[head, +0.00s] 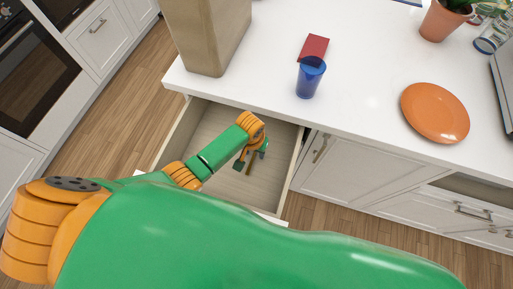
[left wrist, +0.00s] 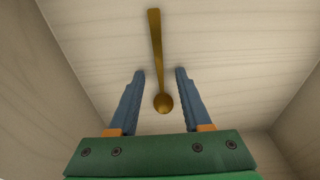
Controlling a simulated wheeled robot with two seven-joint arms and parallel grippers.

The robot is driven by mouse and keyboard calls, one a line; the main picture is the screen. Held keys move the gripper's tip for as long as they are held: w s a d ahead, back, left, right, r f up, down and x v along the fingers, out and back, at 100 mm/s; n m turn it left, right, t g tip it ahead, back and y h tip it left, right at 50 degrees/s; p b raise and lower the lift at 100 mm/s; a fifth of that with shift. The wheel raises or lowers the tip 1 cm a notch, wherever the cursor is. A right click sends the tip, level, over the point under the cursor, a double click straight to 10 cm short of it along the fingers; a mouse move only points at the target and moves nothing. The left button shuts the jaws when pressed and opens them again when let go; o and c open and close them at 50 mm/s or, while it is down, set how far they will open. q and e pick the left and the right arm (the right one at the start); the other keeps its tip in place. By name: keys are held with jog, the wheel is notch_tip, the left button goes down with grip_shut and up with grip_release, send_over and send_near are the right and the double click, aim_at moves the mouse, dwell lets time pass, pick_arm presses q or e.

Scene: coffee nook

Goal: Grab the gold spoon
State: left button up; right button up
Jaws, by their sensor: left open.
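The gold spoon (left wrist: 156,60) lies on the pale wooden floor of the open drawer (head: 174,141). In the left wrist view its bowl is nearest me, between the fingertips in the picture, and its handle runs away past them. My left gripper (left wrist: 159,75) is open, with one blue-grey finger on each side of the spoon's bowl. I cannot tell how far above the spoon the fingers are. My right gripper is not in view.
The white counter (head: 365,85) overhangs the drawer's back. On it stand a blue cup (head: 310,78), a red block (head: 314,47), an orange plate (head: 435,112), a tan box (head: 208,35) and a potted plant (head: 440,22). Drawer walls enclose my left gripper.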

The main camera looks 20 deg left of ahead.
pick_arm(q)
jog(key=shift+a, duration=0.1)
jog(key=shift+f, duration=0.1)
jog(key=shift+c, duration=0.2)
grip_shut()
